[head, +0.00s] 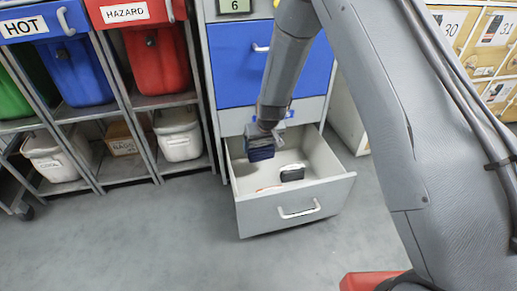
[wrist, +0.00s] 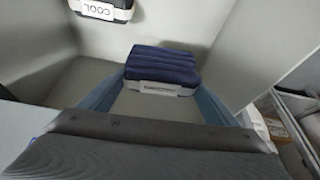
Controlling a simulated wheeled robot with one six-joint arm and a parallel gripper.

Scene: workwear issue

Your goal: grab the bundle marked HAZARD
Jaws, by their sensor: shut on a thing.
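My gripper (head: 262,140) is over the open grey drawer (head: 295,212), shut on a navy blue folded bundle (head: 261,153). In the wrist view the held bundle (wrist: 163,65) sits between the two fingers. A white band with small dark print runs along its near side, and I cannot read the print. A second dark bundle (head: 292,174) lies in the drawer. In the wrist view this second bundle (wrist: 100,10) is cut off by the top edge and carries a white label reading COOL.
A red bin (head: 158,60) marked HAZARD and a blue bin (head: 76,72) marked HOT stand on a rack at left. White tubs (head: 178,136) are below. A closed blue drawer (head: 240,80) is above the open one. The floor in front is clear.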

